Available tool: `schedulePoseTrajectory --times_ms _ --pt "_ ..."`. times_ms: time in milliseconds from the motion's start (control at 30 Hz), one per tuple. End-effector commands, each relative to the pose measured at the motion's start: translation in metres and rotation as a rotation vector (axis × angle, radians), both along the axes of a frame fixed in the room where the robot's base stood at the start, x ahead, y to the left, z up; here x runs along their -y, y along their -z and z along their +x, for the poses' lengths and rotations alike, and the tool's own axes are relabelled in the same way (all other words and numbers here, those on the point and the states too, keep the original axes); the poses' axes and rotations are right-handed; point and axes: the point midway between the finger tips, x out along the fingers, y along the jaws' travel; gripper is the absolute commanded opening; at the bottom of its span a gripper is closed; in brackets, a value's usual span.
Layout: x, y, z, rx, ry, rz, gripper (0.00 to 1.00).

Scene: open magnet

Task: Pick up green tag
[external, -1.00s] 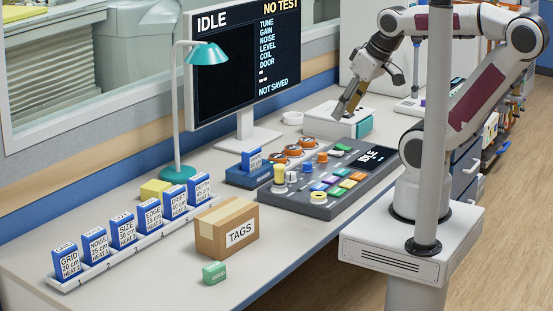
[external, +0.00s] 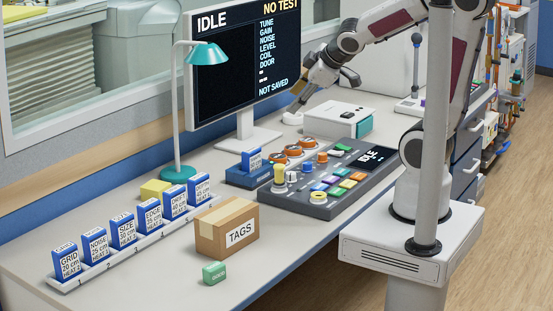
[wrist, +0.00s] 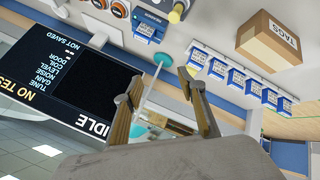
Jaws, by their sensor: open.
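The green tag (external: 215,273) is a small green block on the desk at the front, just in front of the cardboard TAGS box (external: 228,229). My gripper (external: 297,104) is far from it, at the back of the desk right of the monitor and above the desk. In the wrist view my gripper (wrist: 165,90) shows two fingers spread apart with nothing between them. The TAGS box also shows in the wrist view (wrist: 269,42), at the upper right. I cannot make out the green tag in the wrist view.
A control panel (external: 318,205) with knobs and coloured buttons lies mid-desk. Blue cards stand in a white rack (external: 95,271) at left. A teal lamp (external: 177,172) and the monitor (external: 240,60) stand behind. A grey pole rises before my arm.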

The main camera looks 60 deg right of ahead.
Motion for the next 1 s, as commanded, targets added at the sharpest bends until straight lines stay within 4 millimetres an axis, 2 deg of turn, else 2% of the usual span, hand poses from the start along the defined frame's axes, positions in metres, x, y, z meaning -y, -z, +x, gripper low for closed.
schedulePoseTrajectory --times_ms 200,500,767,1000 --pt "-0.020 0.017 0.041 0.030 -0.196 -0.096 0.40" --pt "-0.065 0.050 0.079 0.063 -0.495 -0.177 0.40" --pt "-0.116 0.088 0.091 0.088 -0.772 -0.189 0.40" --pt "-0.167 0.126 0.081 0.110 -1.035 -0.151 0.40"
